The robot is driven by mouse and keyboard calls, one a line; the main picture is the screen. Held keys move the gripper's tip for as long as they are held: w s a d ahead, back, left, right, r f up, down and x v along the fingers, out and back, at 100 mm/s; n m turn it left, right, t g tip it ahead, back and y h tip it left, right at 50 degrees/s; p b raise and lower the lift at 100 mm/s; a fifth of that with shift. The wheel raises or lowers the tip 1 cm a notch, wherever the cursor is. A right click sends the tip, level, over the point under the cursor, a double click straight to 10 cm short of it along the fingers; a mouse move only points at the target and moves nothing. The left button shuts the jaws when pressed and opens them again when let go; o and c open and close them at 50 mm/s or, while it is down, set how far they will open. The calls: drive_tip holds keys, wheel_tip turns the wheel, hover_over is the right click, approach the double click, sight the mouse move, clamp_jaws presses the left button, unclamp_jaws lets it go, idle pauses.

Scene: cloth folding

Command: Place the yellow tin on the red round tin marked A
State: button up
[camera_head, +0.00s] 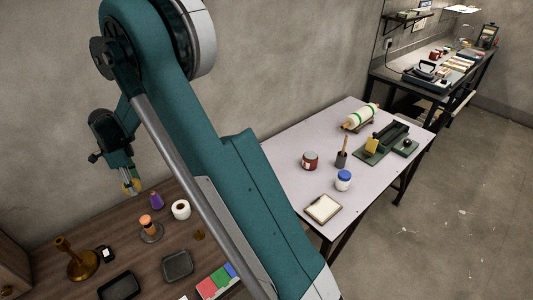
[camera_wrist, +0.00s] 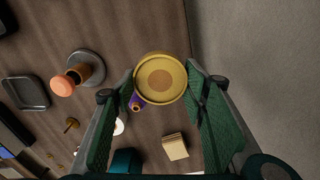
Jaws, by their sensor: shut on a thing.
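The yellow round tin (camera_wrist: 160,64) is between the two green fingers of my gripper (camera_wrist: 160,85) in the wrist view. My gripper is shut on it and holds it above the brown wooden table. In the head view my gripper (camera_head: 131,181) and the yellow tin (camera_head: 132,187) show small at the left, over the back of that table. A red round tin (camera_head: 310,161) with a pale label stands upright on the white table, well to the right of my gripper. Its letter is too small to read. Nothing rests on its top.
The brown table (camera_head: 215,257) holds a brass candlestick (camera_head: 80,262), a purple item (camera_head: 156,200), a white roll (camera_head: 180,209) and dark trays. On the white table (camera_head: 290,188), a brush pot (camera_head: 342,158), a blue-lidded jar (camera_head: 344,180) and a clipboard (camera_head: 323,208) stand near the red tin.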

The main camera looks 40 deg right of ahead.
drive_tip(key=w+d+m, duration=0.1)
drive_tip(key=d+m, duration=0.4)
drive_tip(key=d, duration=1.9)
drive_tip(key=m, duration=1.2)
hover_over(311, 155)
drive_tip(key=shift+s+r, duration=0.1)
drive_tip(key=shift+f+b, duration=0.45)
drive_tip(key=shift+f, duration=2.7)
drive_tip(key=shift+f, duration=0.15)
drive_tip(key=shift+f, duration=1.7)
drive_tip(key=shift+f+b, duration=0.2)
drive_tip(key=shift+b, duration=0.15)
